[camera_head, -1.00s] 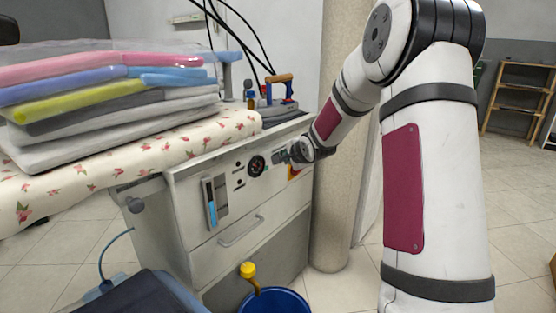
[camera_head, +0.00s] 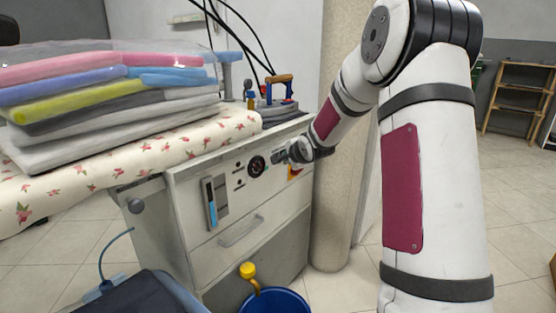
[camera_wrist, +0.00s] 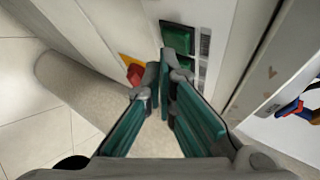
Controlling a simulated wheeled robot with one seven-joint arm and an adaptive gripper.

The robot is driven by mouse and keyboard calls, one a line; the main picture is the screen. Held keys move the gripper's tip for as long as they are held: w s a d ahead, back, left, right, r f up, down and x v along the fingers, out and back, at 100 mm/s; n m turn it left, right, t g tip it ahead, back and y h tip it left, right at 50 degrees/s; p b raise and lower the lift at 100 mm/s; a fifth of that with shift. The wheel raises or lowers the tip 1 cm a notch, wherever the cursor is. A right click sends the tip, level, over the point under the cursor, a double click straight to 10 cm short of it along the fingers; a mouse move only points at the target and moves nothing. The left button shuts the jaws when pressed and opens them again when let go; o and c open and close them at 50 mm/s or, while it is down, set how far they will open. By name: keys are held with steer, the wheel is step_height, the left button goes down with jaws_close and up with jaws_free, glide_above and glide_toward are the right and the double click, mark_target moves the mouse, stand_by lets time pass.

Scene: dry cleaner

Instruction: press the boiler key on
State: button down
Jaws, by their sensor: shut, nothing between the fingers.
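I cannot tell from a label which is the boiler key. My gripper (camera_wrist: 161,75) is shut and empty, its teal fingers meeting just below the dark green key. The tips overlap its lower edge in the picture; whether they touch it is unclear.
A red knob on a yellow plate (camera_wrist: 133,70) lies close left of my fingers. An iron (camera_head: 278,100) stands on the cabinet above. A pillar (camera_head: 335,200) rises at right; a blue bucket (camera_head: 275,302) stands below.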

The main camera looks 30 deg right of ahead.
steer(key=shift+w+a, duration=0.1)
steer(key=shift+w, duration=0.15)
stand_by(0.4)
steer(key=shift+s+p, duration=0.45)
steer(key=shift+p, duration=0.05)
steer(key=s+d+p, duration=0.2)
steer(key=s+p, duration=0.2)
steer(key=s, duration=0.1)
steer(key=shift+s+d, duration=0.15)
steer(key=shift+s, duration=0.15)
stand_by(0.3)
stand_by(0.3)
